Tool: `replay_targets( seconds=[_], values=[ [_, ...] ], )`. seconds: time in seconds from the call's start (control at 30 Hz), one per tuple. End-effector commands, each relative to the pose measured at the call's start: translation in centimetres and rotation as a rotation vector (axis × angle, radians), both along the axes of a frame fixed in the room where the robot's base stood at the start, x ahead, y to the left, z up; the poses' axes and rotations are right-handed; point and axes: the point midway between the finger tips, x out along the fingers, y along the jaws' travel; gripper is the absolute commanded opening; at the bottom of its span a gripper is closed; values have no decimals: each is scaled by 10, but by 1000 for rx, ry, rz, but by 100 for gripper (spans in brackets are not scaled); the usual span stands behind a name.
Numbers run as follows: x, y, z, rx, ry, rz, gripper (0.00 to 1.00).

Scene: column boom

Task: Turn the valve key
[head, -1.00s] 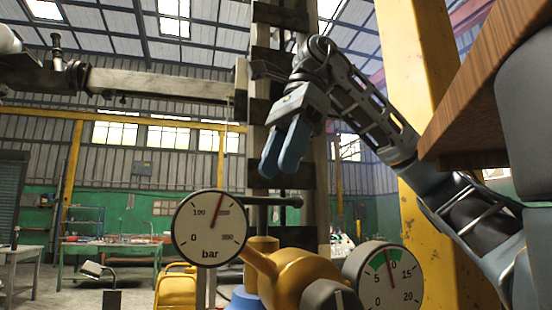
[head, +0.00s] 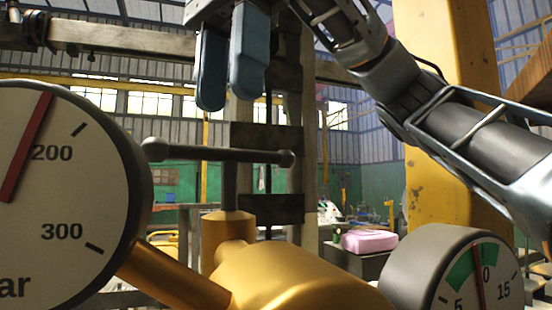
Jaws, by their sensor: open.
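The valve key is a dark grey T-bar (head: 220,154) with rounded ends. Its upright stem stands in the top of a brass valve body (head: 290,275). My gripper (head: 228,100) has two blue fingers pointing down with a gap between them. In the picture it is above the T-bar, its fingertips apart from the bar, and nothing is between the fingers. How far it is from the bar in depth I cannot tell.
A large pressure gauge (head: 60,195) stands close at the left, joined to the brass body by a pipe. A second gauge (head: 460,275) with a green band is at the lower right. A yellow pillar (head: 455,90) rises at the right. A pink object (head: 369,241) lies behind.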

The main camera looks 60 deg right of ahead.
Motion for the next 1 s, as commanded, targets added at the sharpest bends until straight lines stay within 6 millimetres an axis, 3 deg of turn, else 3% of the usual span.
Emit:
replay_targets(
  seconds=[0.17,0.6,1.0],
  values=[
    [-1,5,-9,-25,9,23,43],
    [-1,5,-69,-21,8,19,43],
    [-1,5,-79,-20,7,18,43]
  ],
)
